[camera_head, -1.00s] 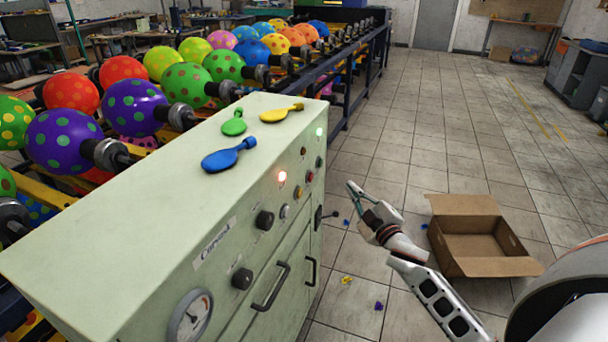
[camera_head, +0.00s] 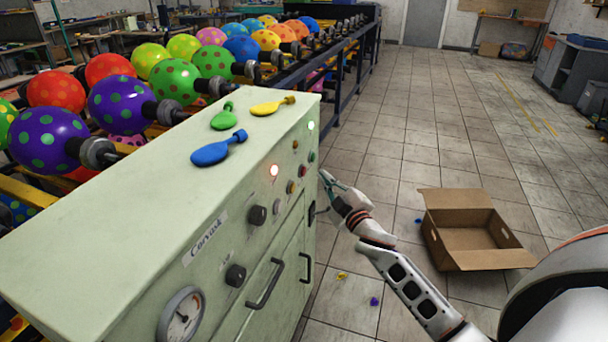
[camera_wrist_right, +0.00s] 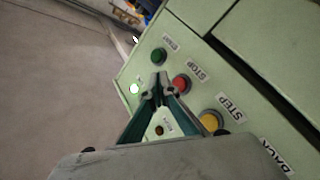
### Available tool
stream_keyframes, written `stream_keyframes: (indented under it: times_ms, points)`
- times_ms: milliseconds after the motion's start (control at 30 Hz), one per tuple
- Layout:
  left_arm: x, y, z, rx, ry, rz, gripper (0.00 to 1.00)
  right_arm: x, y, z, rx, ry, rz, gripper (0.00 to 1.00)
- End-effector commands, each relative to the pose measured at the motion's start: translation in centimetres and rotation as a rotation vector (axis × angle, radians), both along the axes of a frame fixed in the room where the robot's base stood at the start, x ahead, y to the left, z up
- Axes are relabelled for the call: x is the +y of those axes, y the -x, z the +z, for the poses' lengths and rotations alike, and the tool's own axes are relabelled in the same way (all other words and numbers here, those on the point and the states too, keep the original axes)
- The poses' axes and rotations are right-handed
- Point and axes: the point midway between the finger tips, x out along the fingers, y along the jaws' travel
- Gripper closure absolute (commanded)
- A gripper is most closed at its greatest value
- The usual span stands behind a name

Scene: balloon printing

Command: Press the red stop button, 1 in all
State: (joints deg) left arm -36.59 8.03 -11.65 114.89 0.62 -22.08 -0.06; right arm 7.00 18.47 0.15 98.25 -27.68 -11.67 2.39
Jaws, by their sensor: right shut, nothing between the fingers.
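The red stop button (camera_head: 302,171) is on the sloping front panel of the pale green machine (camera_head: 150,190). In the right wrist view the red button (camera_wrist_right: 181,84) sits beside a label reading STOP. My right gripper (camera_head: 323,175) is just to the right of the panel, its fingers pointing toward the buttons. In the right wrist view the closed fingertips (camera_wrist_right: 158,86) appear just left of the red button and partly beside it. I cannot tell whether they touch the panel. Nothing is held. My left gripper is out of view.
A green button (camera_wrist_right: 159,56) and a yellow button (camera_wrist_right: 210,120) flank the red one. Deflated balloons, one blue (camera_head: 218,149), lie on top. An open cardboard box (camera_head: 470,238) stands on the floor.

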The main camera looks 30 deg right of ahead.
Motion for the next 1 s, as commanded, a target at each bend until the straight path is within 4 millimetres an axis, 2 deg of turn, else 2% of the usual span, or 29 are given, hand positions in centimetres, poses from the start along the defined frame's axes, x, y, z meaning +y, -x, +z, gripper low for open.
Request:
stream_keyframes:
  times_ms: [300, 1000]
  points:
    - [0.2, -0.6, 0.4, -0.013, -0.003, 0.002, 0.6, 1.5, -1.8, 0.0, 0.001, 0.0, -0.001, 1.0]
    - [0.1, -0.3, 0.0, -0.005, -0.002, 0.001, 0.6, 1.6, -1.9, 0.0, 0.0, 0.001, -0.001, 1.0]
